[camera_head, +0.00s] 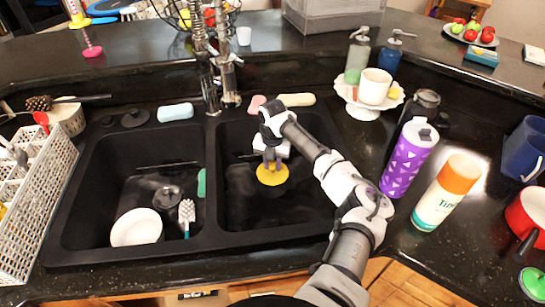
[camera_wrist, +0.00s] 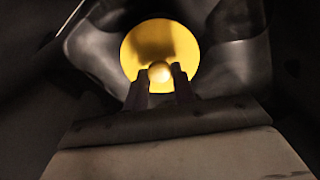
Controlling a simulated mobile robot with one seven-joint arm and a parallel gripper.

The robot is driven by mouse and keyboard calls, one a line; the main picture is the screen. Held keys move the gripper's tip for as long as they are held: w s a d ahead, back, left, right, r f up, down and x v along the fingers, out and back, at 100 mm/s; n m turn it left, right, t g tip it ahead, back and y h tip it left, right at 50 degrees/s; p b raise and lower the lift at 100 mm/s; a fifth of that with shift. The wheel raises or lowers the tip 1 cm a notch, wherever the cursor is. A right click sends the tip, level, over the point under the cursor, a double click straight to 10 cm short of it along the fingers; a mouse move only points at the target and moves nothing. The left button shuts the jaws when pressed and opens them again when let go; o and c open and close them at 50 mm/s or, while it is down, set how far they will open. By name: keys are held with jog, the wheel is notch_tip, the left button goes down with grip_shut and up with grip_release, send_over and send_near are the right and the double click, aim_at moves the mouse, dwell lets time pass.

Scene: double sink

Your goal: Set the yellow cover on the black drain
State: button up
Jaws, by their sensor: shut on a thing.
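The yellow cover (camera_head: 272,176) is a round disc in the right basin (camera_head: 290,210). In the wrist view the yellow cover (camera_wrist: 160,40) shows a round knob between my fingertips. My gripper (camera_head: 272,161) points down and is shut on that knob; it also shows in the wrist view (camera_wrist: 160,80). I cannot tell whether the disc touches the basin floor. No drain shows in the right basin; the cover and my gripper hide part of its floor. A round black drain (camera_head: 168,197) shows in the left basin.
The left basin holds a white bowl (camera_head: 137,228) and a brush (camera_head: 187,214). The faucet (camera_head: 226,75) stands behind the divider. A purple bottle (camera_head: 408,160) and an orange-capped bottle (camera_head: 446,193) stand right of my arm. A white rack (camera_head: 35,205) is at the left.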

aim_at(272, 172)
jog(key=shift+f+b, duration=1)
jog(key=shift+f, duration=1.5)
jog(key=shift+s+f, duration=0.1)
jog(key=shift+f, duration=0.4)
jog(key=o, duration=1.1)
jog(key=shift+c, duration=0.2)
notch_tip(272, 172, up, 14)
jog(key=b, duration=0.4)
jog(key=shift+f, duration=0.15)
